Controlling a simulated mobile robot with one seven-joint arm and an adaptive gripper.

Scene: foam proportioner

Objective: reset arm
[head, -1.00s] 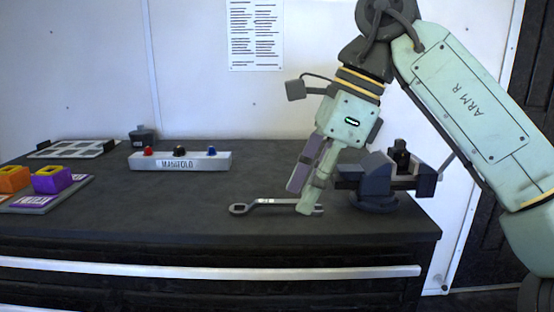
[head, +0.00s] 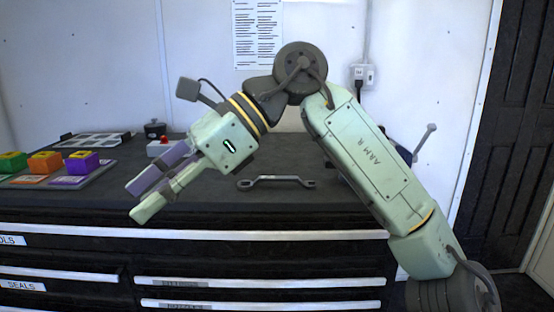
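My gripper (head: 138,201) is in the left half of the head view, raised in front of the bench and pointing down and to the left. Its two fingers, one purple and one pale green, appear a little apart with nothing visible between them. My arm bends at a high elbow and runs down to the lower right. A grey wrench (head: 277,183) lies on the dark bench top (head: 225,195), to the right of my gripper and apart from it.
My gripper and arm hide most of the manifold and the vise. Labelled drawers lie below the bench top. A dark door (head: 497,130) is at the right.

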